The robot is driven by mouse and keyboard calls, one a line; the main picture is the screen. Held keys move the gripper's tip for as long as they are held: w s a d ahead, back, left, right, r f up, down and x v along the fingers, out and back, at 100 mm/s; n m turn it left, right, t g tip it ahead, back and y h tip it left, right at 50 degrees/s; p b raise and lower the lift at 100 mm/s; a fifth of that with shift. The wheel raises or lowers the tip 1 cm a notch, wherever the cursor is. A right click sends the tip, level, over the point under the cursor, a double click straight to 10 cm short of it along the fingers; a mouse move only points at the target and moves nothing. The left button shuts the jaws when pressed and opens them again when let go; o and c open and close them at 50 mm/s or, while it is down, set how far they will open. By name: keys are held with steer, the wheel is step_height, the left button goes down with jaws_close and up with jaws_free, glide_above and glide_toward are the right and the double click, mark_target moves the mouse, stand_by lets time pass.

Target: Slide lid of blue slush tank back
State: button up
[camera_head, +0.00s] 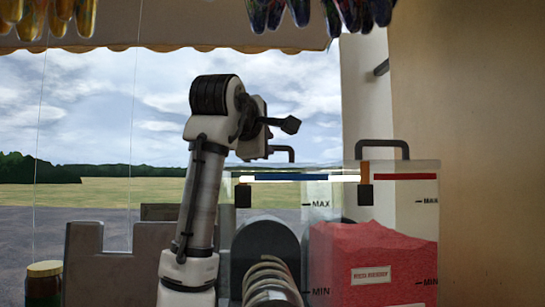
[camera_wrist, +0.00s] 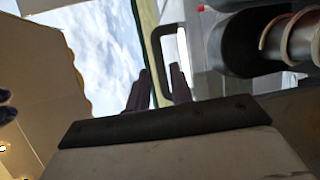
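The blue-marked slush tank (camera_head: 318,235) is the clear left tank, with a blue band (camera_head: 305,178) near its top. A dark cylinder and a pale spiral show inside it. A dark loop handle (camera_head: 283,149) stands at its top, partly hidden by my arm. My gripper (camera_head: 290,125) is above the left part of this tank, beside the handle. In the wrist view my gripper (camera_wrist: 157,92) has its fingers apart, with the handle (camera_wrist: 158,45) just beyond and partly between them. I cannot tell whether they touch it. The lid itself is hardly visible.
The red slush tank (camera_head: 375,265) stands close on the right, with its own dark handle (camera_head: 382,145). A wall (camera_head: 465,150) closes the right side. A jar (camera_head: 44,283) stands at lower left. Colourful items (camera_head: 345,12) hang overhead. Open air lies to the left.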

steer(key=b+v, duration=0.2)
steer(key=v, duration=0.5)
steer(key=shift+s+a, duration=0.15)
steer(key=shift+s, duration=0.2)
